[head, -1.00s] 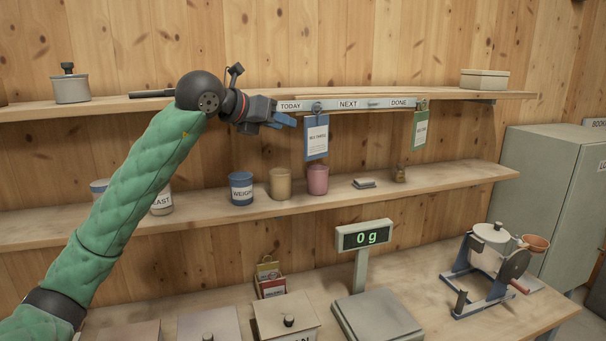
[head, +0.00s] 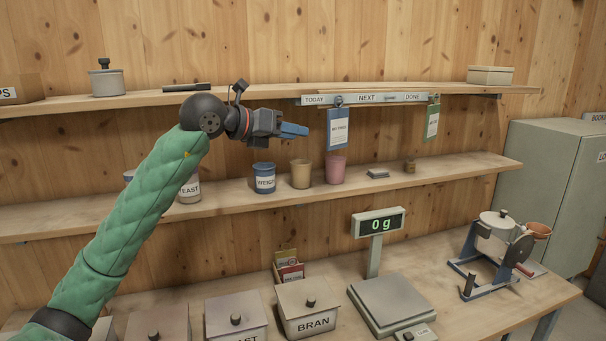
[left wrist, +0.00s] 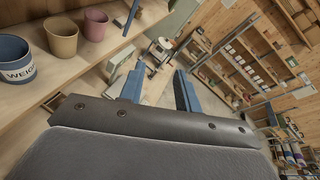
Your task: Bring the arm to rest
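My left arm comes in from the left in the head view. Its gripper (head: 293,130) is in front of the wall, above the lower shelf and left of the blue card, pointing right. In the left wrist view the two blue fingers (left wrist: 158,88) stand apart with nothing between them. The blue card (head: 338,130) hangs from the label rail (head: 367,98), apart from the fingertips. A green-edged card (head: 432,122) hangs at the DONE end. My right gripper is in neither view.
The lower shelf (head: 225,205) holds a blue WEIGH cup (head: 264,178), a tan cup (head: 301,174) and a pink cup (head: 335,170). The upper shelf (head: 60,105) is behind the arm. Below are lidded bins, a scale (head: 390,302) reading 0 g and a mixer (head: 492,240).

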